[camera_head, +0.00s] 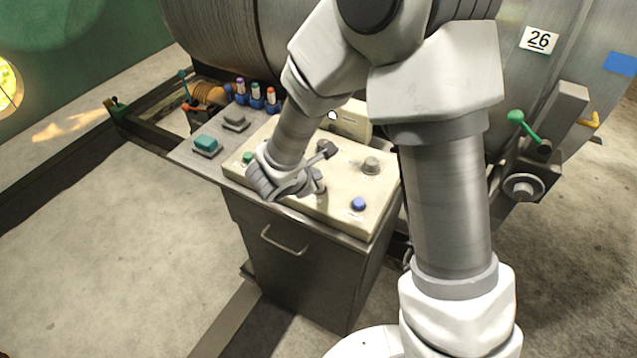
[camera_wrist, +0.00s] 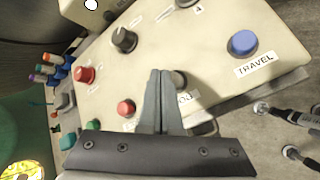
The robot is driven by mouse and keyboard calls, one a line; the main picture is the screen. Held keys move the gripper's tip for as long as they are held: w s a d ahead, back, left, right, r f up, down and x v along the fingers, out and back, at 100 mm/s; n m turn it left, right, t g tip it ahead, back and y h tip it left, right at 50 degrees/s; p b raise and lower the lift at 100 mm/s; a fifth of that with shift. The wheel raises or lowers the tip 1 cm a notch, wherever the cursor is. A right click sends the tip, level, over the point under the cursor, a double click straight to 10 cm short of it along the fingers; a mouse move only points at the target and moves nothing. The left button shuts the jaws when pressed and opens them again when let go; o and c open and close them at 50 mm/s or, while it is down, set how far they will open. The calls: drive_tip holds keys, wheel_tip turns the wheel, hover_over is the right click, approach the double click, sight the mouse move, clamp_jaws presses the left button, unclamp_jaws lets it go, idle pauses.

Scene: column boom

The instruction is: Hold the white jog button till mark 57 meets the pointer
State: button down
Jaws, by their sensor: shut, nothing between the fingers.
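The cream control panel (camera_head: 325,205) stands on a grey cabinet. In the wrist view a pale button (camera_wrist: 179,79) shows beside my fingertips, above a partly covered label (camera_wrist: 187,98) that seems to end in "OG". My gripper (camera_wrist: 160,74) is shut with its fingers together and empty, at this button and partly covering it. I cannot tell whether the tips touch or press it. In the head view my gripper (camera_head: 314,187) is low over the panel's front edge. A number plate reading 26 (camera_head: 538,40) is on the large grey drum. Mark 57 and the pointer are not identifiable.
A blue button (camera_wrist: 243,43) labelled TRAVEL is to the right. A small red button (camera_wrist: 126,108), a larger red button (camera_wrist: 85,75) and a dark knob (camera_wrist: 124,39) are nearby. A green-knobbed lever (camera_head: 516,117) stands right of my arm. Open floor lies left of the cabinet.

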drive_tip(key=shift+f, duration=0.15)
drive_tip(key=shift+f+b, duration=0.35)
drive_tip(key=shift+b, duration=0.4)
drive_tip(key=shift+f+b, duration=0.5)
drive_tip(key=shift+b, duration=0.15)
idle(6.5)
